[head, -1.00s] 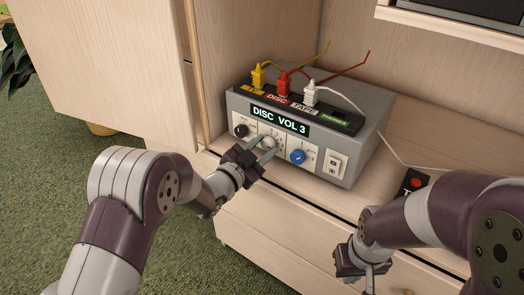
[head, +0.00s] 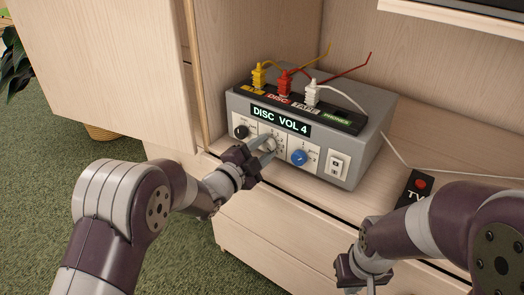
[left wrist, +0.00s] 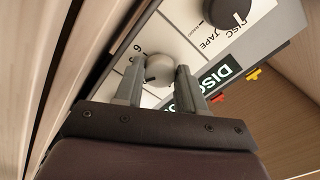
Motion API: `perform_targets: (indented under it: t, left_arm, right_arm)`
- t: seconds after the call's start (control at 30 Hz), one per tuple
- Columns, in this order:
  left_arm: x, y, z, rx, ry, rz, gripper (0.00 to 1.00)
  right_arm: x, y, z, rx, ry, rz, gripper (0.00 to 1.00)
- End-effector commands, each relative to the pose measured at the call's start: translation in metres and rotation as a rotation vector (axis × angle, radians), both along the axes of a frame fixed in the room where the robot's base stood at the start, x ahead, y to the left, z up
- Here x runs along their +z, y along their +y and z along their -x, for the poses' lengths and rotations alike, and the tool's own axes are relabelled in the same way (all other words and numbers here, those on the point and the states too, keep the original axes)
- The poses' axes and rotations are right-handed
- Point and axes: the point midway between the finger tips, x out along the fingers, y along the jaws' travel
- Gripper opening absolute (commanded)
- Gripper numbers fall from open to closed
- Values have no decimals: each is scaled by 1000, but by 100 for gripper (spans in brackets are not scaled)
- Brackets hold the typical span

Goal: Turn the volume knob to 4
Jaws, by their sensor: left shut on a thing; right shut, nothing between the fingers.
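The grey amplifier box (head: 348,130) stands on the wooden shelf, and its display (head: 280,119) reads "DISC VOL 4". My left gripper (head: 264,150) is at the front panel, shut on the light grey volume knob (left wrist: 159,70), the middle one of three knobs. In the left wrist view the two fingers (left wrist: 156,88) stand on either side of this knob. The head view shows the knob (head: 271,143) partly hidden by the fingers. My right gripper (head: 366,278) is shut and empty, low in front of the drawer, away from the box.
A black knob (head: 241,132) is left of the volume knob and a blue knob (head: 299,157) right of it, with a white switch (head: 337,164) further right. Yellow, red and white plugs sit on top. A black block with a red button (head: 421,184) lies at right.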

Motion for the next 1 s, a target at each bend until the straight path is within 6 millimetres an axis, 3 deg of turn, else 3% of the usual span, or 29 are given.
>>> perform_targets:
  t: [0.4, 0.43, 0.5, 0.83, 1.0]
  left_arm:
    - [-1, 0, 0, 0, -1, -5, 9]
    - [-1, 0, 0, 0, -1, -5, 46]
    - [-1, 0, 0, 0, -1, -5, 65]
    - [2, 3, 4, 1, -3, -4, 65]
    - [6, 25, 32, 4, 1, -4, 65]
  right_arm:
    - [0, 0, 0, 0, 0, 0, 0]
    - [0, 0, 0, 0, 0, 0, 0]
    - [0, 0, 0, 0, 0, 0, 0]
    - [3, 0, 0, 0, 0, 0, 0]
    - [22, 0, 0, 0, 0, 0, 0]
